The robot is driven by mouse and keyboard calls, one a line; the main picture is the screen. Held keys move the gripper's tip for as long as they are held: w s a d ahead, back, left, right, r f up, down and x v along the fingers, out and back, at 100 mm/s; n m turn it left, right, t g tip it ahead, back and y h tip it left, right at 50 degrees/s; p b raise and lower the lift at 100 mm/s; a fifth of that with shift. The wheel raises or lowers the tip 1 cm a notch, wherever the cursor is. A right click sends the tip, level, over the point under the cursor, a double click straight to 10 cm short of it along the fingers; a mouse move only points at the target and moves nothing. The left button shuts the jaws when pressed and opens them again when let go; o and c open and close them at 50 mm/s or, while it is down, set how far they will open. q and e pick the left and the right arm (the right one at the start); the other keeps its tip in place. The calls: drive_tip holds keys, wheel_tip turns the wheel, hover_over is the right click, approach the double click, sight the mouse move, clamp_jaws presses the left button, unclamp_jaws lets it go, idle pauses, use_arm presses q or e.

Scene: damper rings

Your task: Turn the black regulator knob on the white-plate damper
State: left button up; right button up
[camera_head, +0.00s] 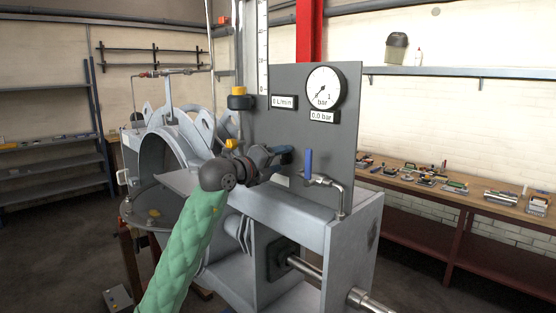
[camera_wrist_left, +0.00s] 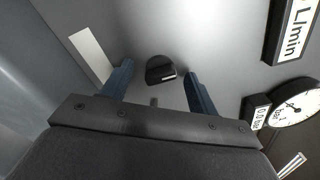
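The black regulator knob (camera_wrist_left: 160,70) shows in the left wrist view on a grey panel, with a pale marking on its edge. A plain white plate (camera_wrist_left: 92,54) lies on the same panel beside it; a sliver of white (camera_head: 281,180) shows below the gripper in the head view. My left gripper (camera_wrist_left: 158,84) is open and empty, its two blue fingers on either side of the knob with a gap at each side. My right gripper is not in view.
A blue-handled valve (camera_head: 308,163) with a bent pipe stands just right of the gripper. A round pressure gauge (camera_head: 323,87) and a "0 L/min" display (camera_head: 284,102) sit above. A black-and-yellow fitting (camera_head: 240,98) is up to the left. A workbench (camera_head: 455,197) stands behind right.

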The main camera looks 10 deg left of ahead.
use_arm(q)
drive_tip(key=shift+s, duration=0.15)
drive_tip(key=shift+s+a, duration=0.45)
drive_tip(key=shift+s, duration=0.2)
idle(0.4)
drive_tip(key=b+v, duration=0.1)
drive_tip(key=v, duration=0.5)
idle(0.4)
